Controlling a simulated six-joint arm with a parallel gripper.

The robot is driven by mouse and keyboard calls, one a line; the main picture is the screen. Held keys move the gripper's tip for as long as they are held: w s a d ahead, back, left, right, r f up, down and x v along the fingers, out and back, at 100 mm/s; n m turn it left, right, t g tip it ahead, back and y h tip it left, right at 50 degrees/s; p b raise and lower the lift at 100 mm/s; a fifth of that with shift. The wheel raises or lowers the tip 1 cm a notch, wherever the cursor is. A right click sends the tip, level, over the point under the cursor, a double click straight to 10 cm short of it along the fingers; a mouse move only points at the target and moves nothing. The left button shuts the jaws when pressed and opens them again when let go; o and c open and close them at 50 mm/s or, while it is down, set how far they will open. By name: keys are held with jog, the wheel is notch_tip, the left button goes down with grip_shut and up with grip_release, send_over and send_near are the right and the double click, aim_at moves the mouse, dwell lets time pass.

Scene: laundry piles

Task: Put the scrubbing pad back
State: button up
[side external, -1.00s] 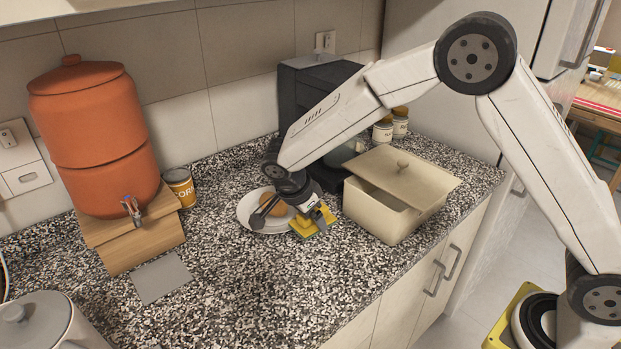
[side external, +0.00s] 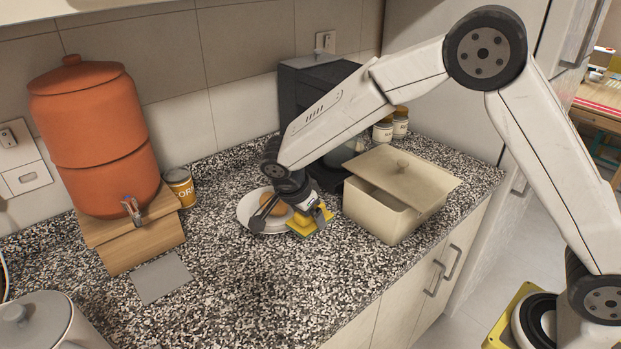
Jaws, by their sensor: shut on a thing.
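The scrubbing pad (side external: 303,227) is a small yellow block beside the right edge of a white plate. My gripper (side external: 310,220) is over it, pointing down, and is shut on it; the fingers hide part of the pad. Whether the pad touches the counter is hard to tell. A flat grey square (side external: 161,278) lies on the counter at the left, in front of the wooden stand.
A plate (side external: 245,217) with a brown round item (side external: 272,205) is just left of my gripper. A beige box (side external: 378,213) with a skewed lid (side external: 405,175) stands close on the right. A clay dispenser (side external: 95,135) on a wooden stand (side external: 140,243) is at the left. The front counter is clear.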

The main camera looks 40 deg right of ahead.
aim_at(298, 216)
jog(key=a+n, duration=0.1)
jog(key=a+r+n+t, duration=0.1)
jog(key=n, duration=0.1)
jog(key=a+n+t, duration=0.1)
jog(key=n, duration=0.1)
jog(key=shift+s+r+y, duration=0.2)
jog(key=shift+s+y, duration=0.05)
jog(key=shift+y, duration=0.15)
jog(key=n, duration=0.1)
jog(key=a+n+t, duration=0.1)
jog(key=n, duration=0.1)
jog(key=shift+s+a+r+y, duration=0.2)
jog(key=shift+r+y, duration=0.1)
jog(key=shift+r, duration=0.1)
jog(key=shift+s+a+r+n+t+y, duration=0.25)
jog(key=shift+a+r+n+y, duration=0.4)
jog(key=shift+n, duration=0.85)
jog(key=shift+s+a+r+n+t+y, duration=0.15)
jog(key=shift+s+a+r+n+y, duration=0.2)
jog(key=shift+a+n, duration=0.8)
jog(key=shift+s+a+r+n+t+y, duration=0.15)
jog(key=shift+a+r+n+y, duration=0.35)
jog(key=shift+n, duration=1.35)
jog(key=shift+d+f, duration=0.1)
jog(key=shift+f, duration=0.05)
